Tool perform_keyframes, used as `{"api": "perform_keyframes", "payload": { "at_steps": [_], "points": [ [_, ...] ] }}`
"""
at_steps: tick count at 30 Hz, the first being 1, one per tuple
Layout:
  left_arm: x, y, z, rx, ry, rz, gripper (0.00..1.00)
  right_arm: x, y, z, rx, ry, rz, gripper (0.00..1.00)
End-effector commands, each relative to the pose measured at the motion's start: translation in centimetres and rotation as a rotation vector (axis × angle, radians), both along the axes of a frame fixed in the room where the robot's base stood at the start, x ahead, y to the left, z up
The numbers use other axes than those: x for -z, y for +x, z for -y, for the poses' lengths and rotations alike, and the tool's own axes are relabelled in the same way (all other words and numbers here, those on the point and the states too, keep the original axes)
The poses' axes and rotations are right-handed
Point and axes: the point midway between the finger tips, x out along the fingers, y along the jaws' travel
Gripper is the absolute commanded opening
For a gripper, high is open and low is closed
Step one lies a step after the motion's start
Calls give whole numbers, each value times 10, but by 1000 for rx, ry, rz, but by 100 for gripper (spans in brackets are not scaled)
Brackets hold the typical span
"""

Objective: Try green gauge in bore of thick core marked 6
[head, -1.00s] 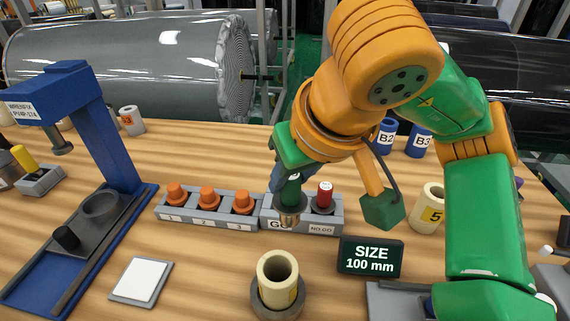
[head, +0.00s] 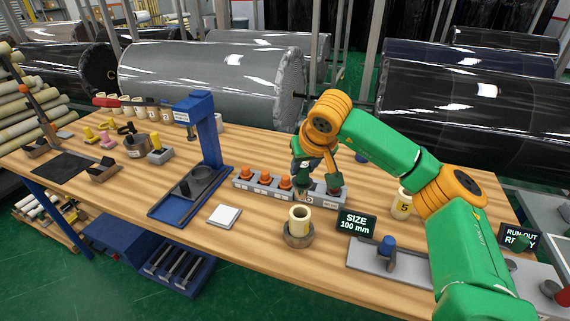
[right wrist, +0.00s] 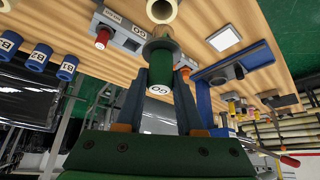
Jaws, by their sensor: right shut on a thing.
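My right gripper (head: 303,178) is shut on the green gauge (right wrist: 157,92), whose cap reads GO in the right wrist view. The gauge's metal end (right wrist: 160,48) points down at the GO/NO GO stand (head: 318,197); I cannot tell whether it is clear of its seat. The red gauge (right wrist: 103,38) stands in the NO GO place. A thick cream core (head: 299,215) stands upright in a round dark holder (head: 300,237), in front of the stand, with its bore open at the top. Its number is not readable. My left gripper is not in view.
A size display (head: 356,223) reading 100 mm stands right of the core. A core marked 5 (head: 401,204) is behind it. Orange plugs (head: 265,183) sit in a numbered rack at left. A white pad (head: 224,216) and blue press (head: 202,130) are further left.

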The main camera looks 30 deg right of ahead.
Motion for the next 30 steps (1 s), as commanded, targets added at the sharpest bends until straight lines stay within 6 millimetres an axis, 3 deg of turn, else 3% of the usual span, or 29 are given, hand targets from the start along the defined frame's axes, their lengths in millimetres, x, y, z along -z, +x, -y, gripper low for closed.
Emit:
{"api": "perform_keyframes", "payload": {
  "at_steps": [14, 30],
  "points": [
    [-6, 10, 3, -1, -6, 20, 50, 1, 0, 3, 2, -4, 1, 0],
    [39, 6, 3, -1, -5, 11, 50, 59, 1, 3, 2, -3, 1, 0]
  ]
}}
